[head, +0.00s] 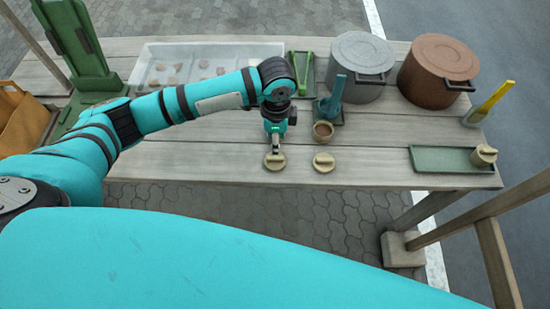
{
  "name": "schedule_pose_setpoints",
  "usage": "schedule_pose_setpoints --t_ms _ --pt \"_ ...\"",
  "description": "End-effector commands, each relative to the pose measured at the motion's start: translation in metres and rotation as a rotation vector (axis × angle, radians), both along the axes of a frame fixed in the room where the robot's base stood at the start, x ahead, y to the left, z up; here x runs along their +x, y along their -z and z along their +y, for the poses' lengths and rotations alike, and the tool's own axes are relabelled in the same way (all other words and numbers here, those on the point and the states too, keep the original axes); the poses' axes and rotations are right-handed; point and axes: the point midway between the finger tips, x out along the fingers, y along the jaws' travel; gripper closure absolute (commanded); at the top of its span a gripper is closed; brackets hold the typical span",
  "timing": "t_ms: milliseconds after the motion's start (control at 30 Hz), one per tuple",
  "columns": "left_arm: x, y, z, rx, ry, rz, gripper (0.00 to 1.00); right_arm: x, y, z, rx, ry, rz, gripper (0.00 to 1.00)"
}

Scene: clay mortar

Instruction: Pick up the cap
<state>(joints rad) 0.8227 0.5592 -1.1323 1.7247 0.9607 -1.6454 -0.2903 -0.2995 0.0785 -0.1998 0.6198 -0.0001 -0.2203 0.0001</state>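A round beige cap (275,164) with a raised bar on top lies on the wooden table near its front edge. A similar cap (323,165) lies to its right, in front of a small brown cup (323,131). My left gripper (275,150) points down right over the left cap, with its fingertips at the cap's raised bar. The fingers are too small and partly hidden to tell whether they close on it. The cap appears to rest on the table. My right gripper is out of view.
A green tray (436,160) is at the right, with a small capped pot (484,153) at its end. Behind are a grey pot (357,66), a brown pot (436,72), a blue tool (332,98) and a white tray (150,63) of pieces. The front-left tabletop is clear.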

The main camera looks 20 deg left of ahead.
Motion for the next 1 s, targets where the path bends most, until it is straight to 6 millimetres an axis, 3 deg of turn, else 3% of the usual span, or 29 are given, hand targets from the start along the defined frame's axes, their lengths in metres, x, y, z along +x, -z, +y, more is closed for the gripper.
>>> schedule_pose_setpoints --t_ms 333,600,867,1000 --pt "-0.003 0.030 0.000 0.001 -0.001 0.001 0.61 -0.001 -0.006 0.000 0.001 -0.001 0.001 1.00" --pt "-0.007 0.067 0.001 0.000 -0.001 -0.001 0.61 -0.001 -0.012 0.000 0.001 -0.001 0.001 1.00" --pt "-0.007 0.072 0.000 0.000 0.000 -0.002 0.61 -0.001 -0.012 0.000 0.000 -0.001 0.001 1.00" --pt "-0.006 0.071 0.000 0.000 0.000 -0.002 0.75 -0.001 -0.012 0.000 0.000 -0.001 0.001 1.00"
